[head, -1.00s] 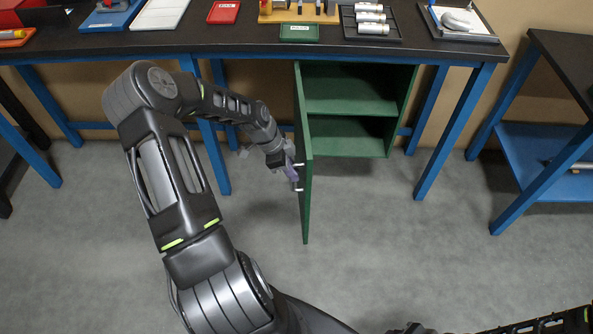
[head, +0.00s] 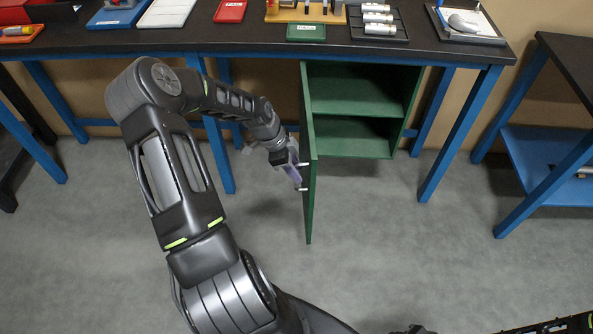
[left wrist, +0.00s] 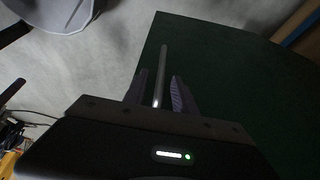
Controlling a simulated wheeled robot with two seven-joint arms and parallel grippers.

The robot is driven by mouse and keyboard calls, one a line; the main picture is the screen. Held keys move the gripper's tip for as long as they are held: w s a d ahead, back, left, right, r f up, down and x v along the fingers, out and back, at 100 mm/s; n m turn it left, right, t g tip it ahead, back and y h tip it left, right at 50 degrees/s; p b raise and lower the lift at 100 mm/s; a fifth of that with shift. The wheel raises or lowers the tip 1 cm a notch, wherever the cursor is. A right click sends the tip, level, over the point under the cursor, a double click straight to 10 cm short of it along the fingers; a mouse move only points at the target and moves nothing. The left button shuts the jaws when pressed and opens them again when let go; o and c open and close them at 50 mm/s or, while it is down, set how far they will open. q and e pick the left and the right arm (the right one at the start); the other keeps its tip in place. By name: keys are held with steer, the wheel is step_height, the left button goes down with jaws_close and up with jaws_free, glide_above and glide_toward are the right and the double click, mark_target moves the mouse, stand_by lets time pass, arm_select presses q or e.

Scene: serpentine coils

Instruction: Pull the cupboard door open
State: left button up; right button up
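The green cupboard door (head: 308,150) stands wide open, roughly square to the cupboard (head: 350,107), whose two shelf spaces show empty. The door's pale bar handle (head: 304,189) is on its left face, near the free edge. My left gripper (head: 296,174) is at this handle. In the left wrist view, the bar handle (left wrist: 162,72) runs between the two fingers (left wrist: 159,92), with a gap visible on each side, so the gripper looks open around it. The dark green door face (left wrist: 225,90) fills the right of that view.
The cupboard stands under a dark worktop (head: 250,40) with blue legs, carrying trays and tools. A second blue-legged table (head: 545,150) stands at the right. The grey floor (head: 400,250) in front of the door is clear.

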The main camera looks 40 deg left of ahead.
arm_select(q)
steer(key=v, duration=0.7)
steer(key=shift+b, duration=0.3)
steer(key=shift+f, duration=0.1)
